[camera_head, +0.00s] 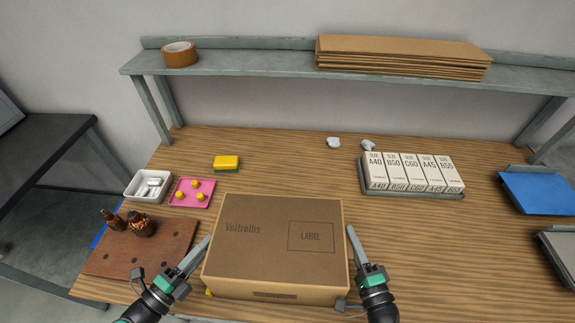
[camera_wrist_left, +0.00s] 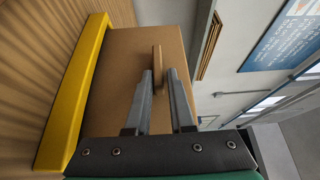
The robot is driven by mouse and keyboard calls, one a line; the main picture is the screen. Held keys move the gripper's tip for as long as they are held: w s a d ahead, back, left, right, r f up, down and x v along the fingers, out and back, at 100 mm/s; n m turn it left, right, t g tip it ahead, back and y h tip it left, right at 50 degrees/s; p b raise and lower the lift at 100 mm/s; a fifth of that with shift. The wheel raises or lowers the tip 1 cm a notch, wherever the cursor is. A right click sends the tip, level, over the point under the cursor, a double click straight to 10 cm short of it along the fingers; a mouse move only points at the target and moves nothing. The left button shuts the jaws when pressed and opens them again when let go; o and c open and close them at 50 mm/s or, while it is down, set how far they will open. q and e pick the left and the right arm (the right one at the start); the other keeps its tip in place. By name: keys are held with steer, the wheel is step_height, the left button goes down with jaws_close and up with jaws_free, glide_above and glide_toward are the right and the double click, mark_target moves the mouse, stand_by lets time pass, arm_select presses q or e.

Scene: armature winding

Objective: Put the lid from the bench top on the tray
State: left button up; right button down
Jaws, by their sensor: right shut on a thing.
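The cardboard lid (camera_head: 270,237), printed "Voltrellis" and "LABEL", is at the front middle of the bench top. A yellow rim (camera_wrist_left: 65,110) runs along its lower edge in the left wrist view; only a small yellow corner (camera_head: 209,292) shows in the head view. I cannot tell how the lid meets this rim. My left gripper (camera_head: 207,241) is at the lid's left side. In the left wrist view its fingers (camera_wrist_left: 159,73) stand apart, with a brown tab (camera_wrist_left: 157,56) of the lid between their tips. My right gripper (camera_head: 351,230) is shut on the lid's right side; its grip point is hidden.
A brown board (camera_head: 150,255) with dark parts, a white bin (camera_head: 135,196) and a pink tray (camera_head: 178,201) lie left. A yellow sponge (camera_head: 227,162) is behind. Boxed cartons (camera_head: 413,170) and a blue tray (camera_head: 540,193) stand right. A shelf (camera_head: 240,65) spans the back.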

arm_select(q)
steer(key=o, duration=0.3)
steer(key=shift+o, duration=0.2)
steer(key=shift+a, duration=0.1)
arm_select(e)
step_height(320, 180, up, 3)
steer(key=shift+f+p, duration=0.2)
steer(key=shift+p, duration=1.05)
steer(key=c, duration=0.8)
jaws_free()
arm_select(q)
steer(key=v, duration=1.2)
steer(key=shift+f+b, duration=0.55)
steer(key=shift+f, duration=0.05)
arm_select(e)
steer(key=s+d, duration=0.2)
steer(key=s, duration=0.9)
steer(key=shift+s, duration=0.25)
